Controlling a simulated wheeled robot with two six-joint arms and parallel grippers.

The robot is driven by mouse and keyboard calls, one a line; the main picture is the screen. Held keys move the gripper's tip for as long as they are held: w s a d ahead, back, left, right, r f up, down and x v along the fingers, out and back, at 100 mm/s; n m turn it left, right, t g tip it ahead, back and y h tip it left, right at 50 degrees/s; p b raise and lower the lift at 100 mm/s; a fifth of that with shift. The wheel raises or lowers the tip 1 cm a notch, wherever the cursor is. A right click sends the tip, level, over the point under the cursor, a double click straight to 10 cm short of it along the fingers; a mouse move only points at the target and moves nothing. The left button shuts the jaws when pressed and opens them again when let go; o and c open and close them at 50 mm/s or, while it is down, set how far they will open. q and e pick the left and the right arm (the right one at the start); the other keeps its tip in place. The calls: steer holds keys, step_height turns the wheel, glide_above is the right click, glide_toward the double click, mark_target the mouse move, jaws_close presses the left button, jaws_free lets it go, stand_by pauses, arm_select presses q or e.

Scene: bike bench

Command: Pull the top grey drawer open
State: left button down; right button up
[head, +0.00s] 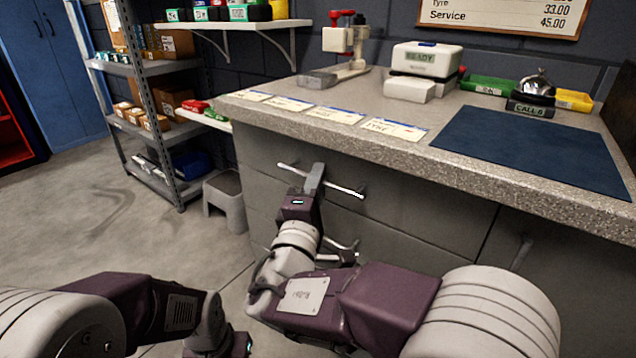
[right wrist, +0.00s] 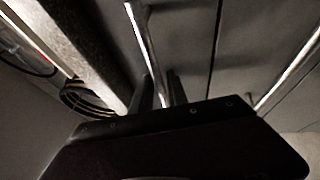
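The top grey drawer (head: 390,195) is under the speckled counter, and its front looks flush with the cabinet. Its metal bar handle (head: 346,190) sticks out on both sides of my right gripper (head: 315,179). In the right wrist view the handle bar (right wrist: 143,40) runs down between the two dark fingers of my right gripper (right wrist: 162,92).
The counter (head: 300,116) overhangs the drawers and carries cards, a blue mat (head: 535,150) and a white device (head: 425,60). A lower drawer handle (head: 345,247) is partly behind my right arm. A grey step stool (head: 225,195) and shelving stand left; floor there is open.

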jaws_close()
stand_by(1.4)
